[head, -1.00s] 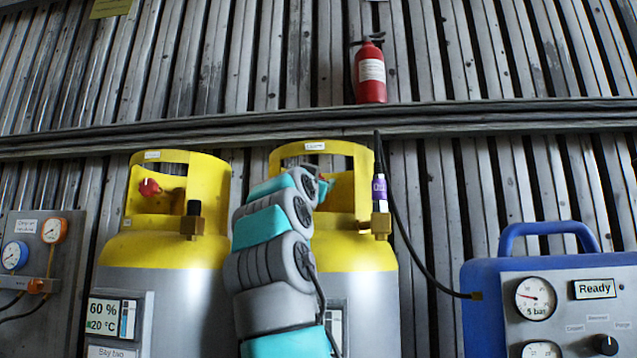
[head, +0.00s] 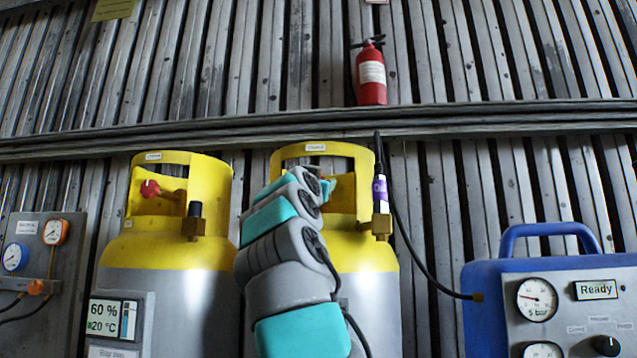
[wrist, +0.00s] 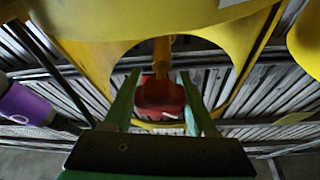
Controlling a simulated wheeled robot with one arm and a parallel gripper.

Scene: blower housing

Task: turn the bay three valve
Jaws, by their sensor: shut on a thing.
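The right yellow-and-grey cylinder (head: 362,262) stands behind my arm in the head view, and its bay label is hidden there. In the wrist view its red valve knob (wrist: 160,97) sits inside the opening of the yellow collar (wrist: 90,58), on a yellow-orange stem. My gripper (wrist: 158,84) has one green finger on each side of the knob and is shut on it. In the head view, my gripper (head: 326,186) is at the collar opening, with the knob mostly hidden.
A left cylinder (head: 165,250) with its own red knob (head: 150,189) stands close by. A purple-banded hose fitting (head: 380,192) is just right of my arm. A blue machine (head: 555,275) reading "Ready" is at right, a gauge panel (head: 40,258) at left.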

